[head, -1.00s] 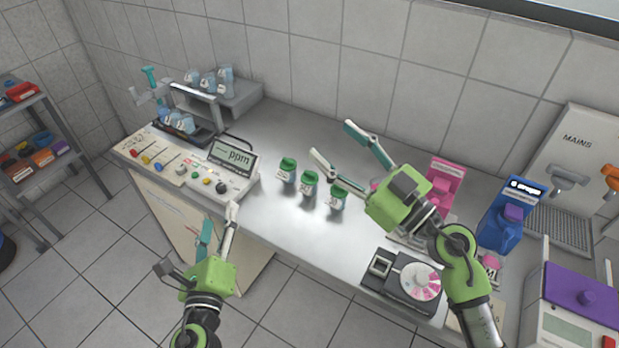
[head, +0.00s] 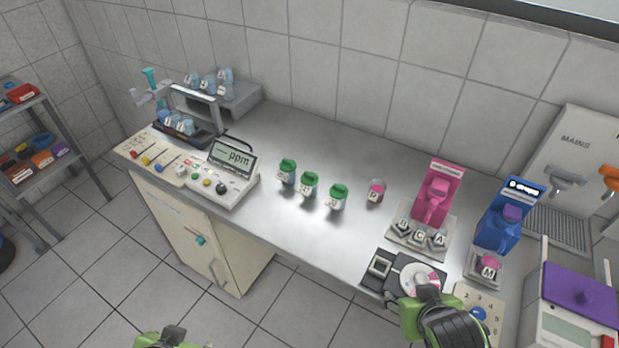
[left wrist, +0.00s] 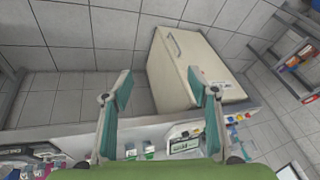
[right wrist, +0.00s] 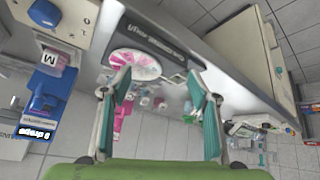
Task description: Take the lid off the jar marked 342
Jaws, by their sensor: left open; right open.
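Three jars with green lids stand upright in a slanting row on the steel counter in the head view: the left jar (head: 287,172), the middle jar (head: 309,185) and the right jar (head: 337,198). Their lids are on. Their labels are too small to read, so I cannot tell which is marked 342. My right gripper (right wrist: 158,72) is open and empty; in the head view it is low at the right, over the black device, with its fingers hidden. My left gripper (left wrist: 159,73) is open and empty; only its green top shows at the head view's bottom edge.
A jar with a pink lid (head: 376,191) stands right of the row. Pink (head: 437,195) and blue (head: 511,212) dispensers stand further right. The ppm meter (head: 233,158) is on the left. A black device with a pink-and-white disc (head: 414,275) lies at the front edge.

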